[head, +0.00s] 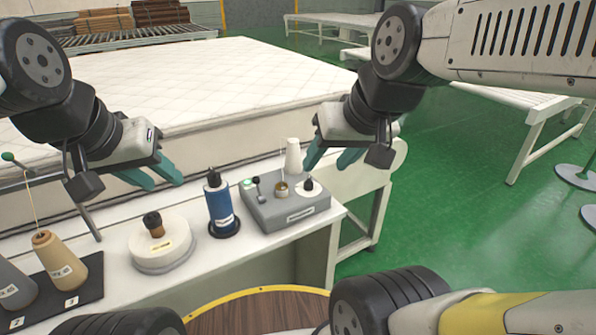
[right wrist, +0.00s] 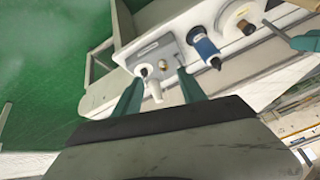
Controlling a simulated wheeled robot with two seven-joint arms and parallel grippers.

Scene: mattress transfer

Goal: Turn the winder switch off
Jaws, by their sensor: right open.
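The winder is a grey box (head: 285,211) on the white bench, with a small black-topped switch lever (head: 256,184), a brass post (head: 281,188) and a black knob on a white disc (head: 308,186) on top. Which control is the winder switch is not certain. My right gripper (head: 328,162) is open and empty, above and beyond the box's right side. In the right wrist view the box (right wrist: 158,48) lies past the two teal fingers, with a white cone (right wrist: 153,90) between them in the picture. My left gripper (head: 158,180) is open and empty above the bench, left of the winder.
A blue spool (head: 217,205) stands just left of the winder, then a round white device (head: 162,245) with a brown bobbin. Thread cones (head: 62,262) stand on a black tray at the left. A quilted mattress (head: 220,75) lies behind.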

